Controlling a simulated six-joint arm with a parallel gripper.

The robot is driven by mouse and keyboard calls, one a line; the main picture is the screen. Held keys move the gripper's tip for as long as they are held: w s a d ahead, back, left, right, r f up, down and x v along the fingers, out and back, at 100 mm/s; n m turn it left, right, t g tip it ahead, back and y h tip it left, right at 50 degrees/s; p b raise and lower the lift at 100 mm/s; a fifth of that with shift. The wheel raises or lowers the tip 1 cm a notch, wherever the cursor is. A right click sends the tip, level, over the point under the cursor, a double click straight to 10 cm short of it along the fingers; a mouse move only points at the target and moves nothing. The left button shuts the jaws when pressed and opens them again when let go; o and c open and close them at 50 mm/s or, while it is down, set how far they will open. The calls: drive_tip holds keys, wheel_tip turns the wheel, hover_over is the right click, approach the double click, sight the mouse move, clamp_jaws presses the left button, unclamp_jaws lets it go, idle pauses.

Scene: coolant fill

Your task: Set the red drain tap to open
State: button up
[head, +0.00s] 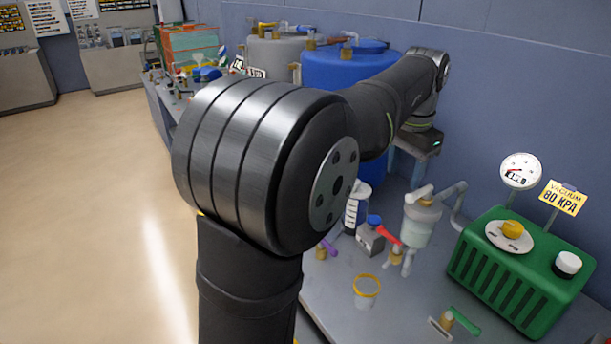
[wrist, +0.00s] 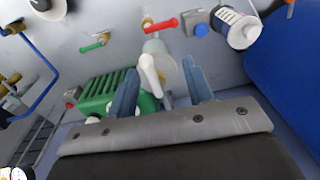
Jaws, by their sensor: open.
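The red drain tap (head: 388,234) is a red lever on a brass fitting below a clear canister (head: 418,222). In the wrist view the red lever (wrist: 166,24) lies beyond the fingertips, near the top of the picture, with its brass fitting at its left end. My gripper (wrist: 160,68) is open and empty, its two blue-grey fingers apart. A white lever (wrist: 151,74) on the canister shows between the fingers. The red lever is apart from both fingers. In the head view my gripper is hidden and my arm fills the middle.
A grey block with a blue knob (head: 374,219) and a graduated bottle (head: 352,212) stand beside the tap. A yellow-rimmed cup (head: 367,287) stands in front. The green vacuum unit (head: 520,275) and a green lever (head: 465,320) are to the right. A blue drum (wrist: 290,55) is close.

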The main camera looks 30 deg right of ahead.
drive_tip(key=c, duration=0.3)
drive_tip(key=m, duration=0.1)
drive_tip(key=w+m, duration=0.1)
drive_tip(key=m, duration=0.1)
drive_tip(key=shift+w+a+f+g, duration=0.2)
drive_tip(key=shift+w+f+g, duration=0.1)
drive_tip(key=shift+f+g, duration=0.1)
drive_tip(key=shift+c, duration=0.3)
drive_tip(key=w+a+f+m+g+h, duration=0.1)
drive_tip(key=w+a+f+m+g, duration=0.15)
drive_tip(key=w+m, duration=0.65)
drive_tip(key=m+g, duration=0.2)
drive_tip(key=m, duration=0.4)
approach(388, 233)
drive_tip(key=shift+h, duration=0.3)
drive_tip(key=x, duration=0.8)
drive_tip(key=shift+a+f, duration=0.2)
drive_tip(key=shift+t, duration=0.25)
clamp_jaws()
